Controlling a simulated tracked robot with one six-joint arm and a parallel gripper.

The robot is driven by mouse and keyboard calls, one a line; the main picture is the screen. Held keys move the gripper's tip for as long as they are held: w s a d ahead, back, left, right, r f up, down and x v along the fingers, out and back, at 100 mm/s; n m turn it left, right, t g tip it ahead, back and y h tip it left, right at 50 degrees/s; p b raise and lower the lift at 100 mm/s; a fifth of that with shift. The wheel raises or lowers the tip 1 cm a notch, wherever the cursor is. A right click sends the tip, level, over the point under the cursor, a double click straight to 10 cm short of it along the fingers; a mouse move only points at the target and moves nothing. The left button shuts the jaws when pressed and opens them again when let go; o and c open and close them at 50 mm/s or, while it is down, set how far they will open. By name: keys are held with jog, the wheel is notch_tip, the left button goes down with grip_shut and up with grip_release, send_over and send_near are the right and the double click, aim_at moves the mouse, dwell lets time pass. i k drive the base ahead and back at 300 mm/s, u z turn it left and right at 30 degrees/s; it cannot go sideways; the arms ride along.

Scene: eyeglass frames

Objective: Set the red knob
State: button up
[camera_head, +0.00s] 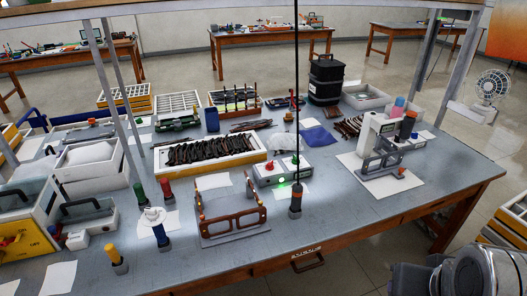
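A small red knob (270,166) sits on top of a white control box (268,179) near the middle of the table. A green knob (295,160) is on the similar box part to its right. A bright green light shows at the front of the boxes. The knob's exact turn is too small to read. A grey, rounded part of what looks like my own arm shows at the bottom right corner, far from the knob. My gripper's fingers are not visible.
A brown eyeglass frame on a stand (232,224) is to the front left. A tray of dark frames (212,151) lies behind. A white machine (372,140) stands right.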

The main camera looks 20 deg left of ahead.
aim_at(269, 166)
jog(key=u, duration=0.3)
jog(key=i, duration=0.65)
jog(key=u, duration=0.95)
jog(key=i, duration=0.7)
jog(key=u, duration=0.45)
